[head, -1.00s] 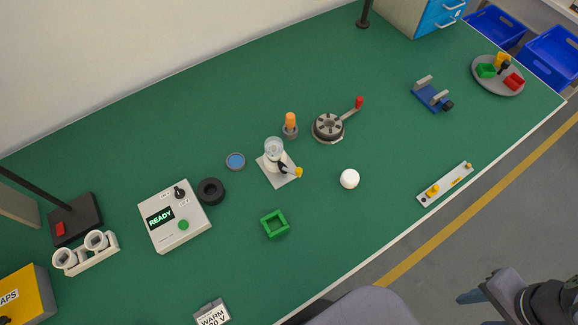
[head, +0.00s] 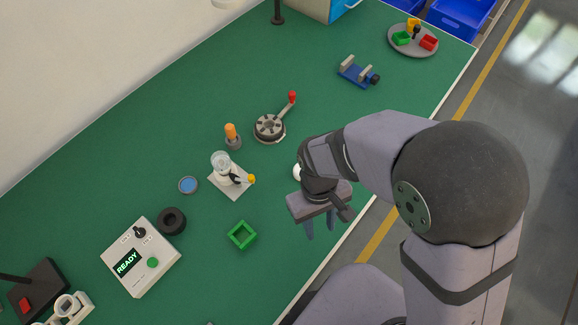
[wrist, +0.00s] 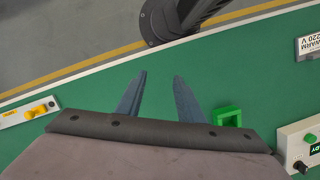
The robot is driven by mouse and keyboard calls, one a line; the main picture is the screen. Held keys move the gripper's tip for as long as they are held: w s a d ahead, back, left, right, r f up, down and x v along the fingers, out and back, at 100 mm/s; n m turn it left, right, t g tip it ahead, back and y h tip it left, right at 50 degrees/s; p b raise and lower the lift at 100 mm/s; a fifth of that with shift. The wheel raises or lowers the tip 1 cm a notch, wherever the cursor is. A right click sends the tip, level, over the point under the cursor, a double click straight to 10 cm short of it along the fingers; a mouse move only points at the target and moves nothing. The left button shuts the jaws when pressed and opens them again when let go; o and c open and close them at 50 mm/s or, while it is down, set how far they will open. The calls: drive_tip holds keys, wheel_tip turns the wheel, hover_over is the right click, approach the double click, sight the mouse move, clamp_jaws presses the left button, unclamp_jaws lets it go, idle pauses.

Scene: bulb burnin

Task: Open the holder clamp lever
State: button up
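The holder (head: 229,181) is a white plate with a clear glass bulb (head: 221,161) upright on it, near the middle of the bench in the head view. The holder does not show in the wrist view.
A white ball (head: 297,172) is partly hidden behind my wrist. A control box (head: 141,257) reads READY.

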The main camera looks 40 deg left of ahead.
drive_tip(key=shift+n+t+y, duration=0.4)
drive_tip(key=shift+n, duration=0.3)
drive_tip(key=s+a, duration=0.1)
drive_tip(key=a, duration=0.3)
drive_tip(key=s+a, duration=0.1)
drive_tip(key=a, duration=0.4)
drive_tip(key=s+a+f, duration=0.1)
drive_tip(key=a, duration=0.3)
drive_tip(key=shift+s+a+f, duration=0.1)
drive_tip(key=shift+s+a, duration=0.2)
drive_tip(key=shift+a, duration=0.1)
drive_tip(key=w+a+r+m+y, duration=0.1)
drive_tip(key=w+a+r, duration=0.15)
drive_tip(key=a, duration=0.35)
wheel_tip(320, 180, up, 5)
drive_tip(key=m, duration=0.4)
hover_over(250, 177)
drive_tip(key=shift+s+a+r+t, duration=0.1)
drive_tip(key=shift+a+r+t, duration=0.05)
drive_tip(key=shift+a+t, duration=0.15)
drive_tip(key=shift+d+m, duration=0.15)
drive_tip(key=shift+m, duration=0.55)
drive_tip(key=shift+d+f+p, duration=0.15)
drive_tip(key=shift+f+p, duration=1.3)
drive_tip(key=shift+f, duration=2.25)
drive_tip(key=shift+c, duration=0.3)
clamp_jaws()
